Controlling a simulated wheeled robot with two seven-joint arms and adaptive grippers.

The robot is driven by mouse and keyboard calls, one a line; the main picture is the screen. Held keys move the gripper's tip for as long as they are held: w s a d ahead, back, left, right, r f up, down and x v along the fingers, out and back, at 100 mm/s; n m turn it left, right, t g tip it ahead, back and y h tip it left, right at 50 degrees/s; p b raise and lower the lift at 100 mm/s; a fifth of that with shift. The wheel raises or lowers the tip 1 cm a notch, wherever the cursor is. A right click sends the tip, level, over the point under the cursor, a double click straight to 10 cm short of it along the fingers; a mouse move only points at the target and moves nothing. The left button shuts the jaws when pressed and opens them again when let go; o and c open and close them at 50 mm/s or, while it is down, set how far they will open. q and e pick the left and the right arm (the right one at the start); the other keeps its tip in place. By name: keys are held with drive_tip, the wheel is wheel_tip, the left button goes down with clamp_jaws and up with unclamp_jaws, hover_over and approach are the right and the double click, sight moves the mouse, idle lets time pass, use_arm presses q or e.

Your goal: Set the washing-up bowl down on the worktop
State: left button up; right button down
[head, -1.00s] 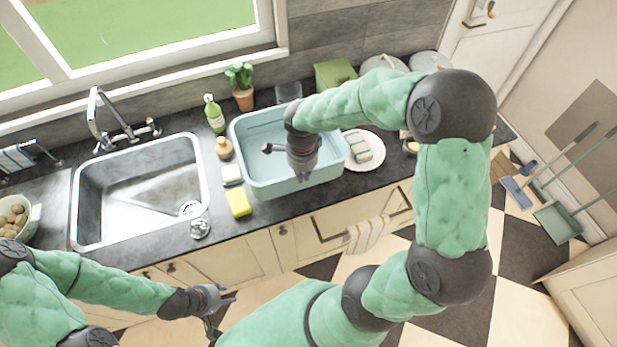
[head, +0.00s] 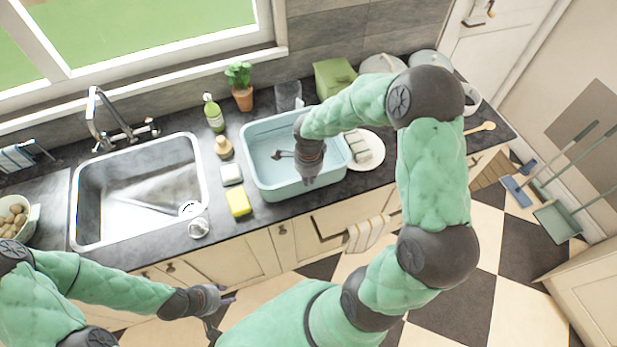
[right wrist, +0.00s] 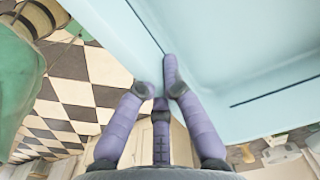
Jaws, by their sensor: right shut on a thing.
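The washing-up bowl (head: 262,150) is light blue and rectangular. In the head view it is over the dark worktop (head: 182,122), just right of the sink. My right gripper (head: 309,176) is shut on its near wall, towards the right end. In the right wrist view, the purple fingers of the right gripper (right wrist: 162,88) pinch the rim of the bowl (right wrist: 235,45). I cannot tell whether the bowl's base touches the worktop. My left gripper (head: 222,312) is open and empty, low in front of the cupboards.
A yellow sponge (head: 238,202), a white soap block (head: 231,173) and a brush (head: 223,147) lie close left of the bowl. A white plate (head: 370,160) is close right. A glass (head: 288,96) and a green box (head: 333,76) stand behind. A wooden spoon (head: 480,128) lies farther right.

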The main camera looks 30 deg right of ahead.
drive_tip(key=shift+w+f+b, duration=0.1)
drive_tip(key=shift+f+b, duration=0.2)
drive_tip(key=shift+b, duration=0.05)
drive_tip(key=shift+f, duration=0.1)
drive_tip(key=c, duration=1.8)
unclamp_jaws()
drive_tip(key=shift+f+b, duration=0.1)
drive_tip(key=shift+b, duration=0.2)
drive_tip(key=o, duration=0.4)
drive_tip(key=r+p, duration=0.2)
drive_tip(key=r, duration=1.1)
drive_tip(key=shift+s, duration=0.2)
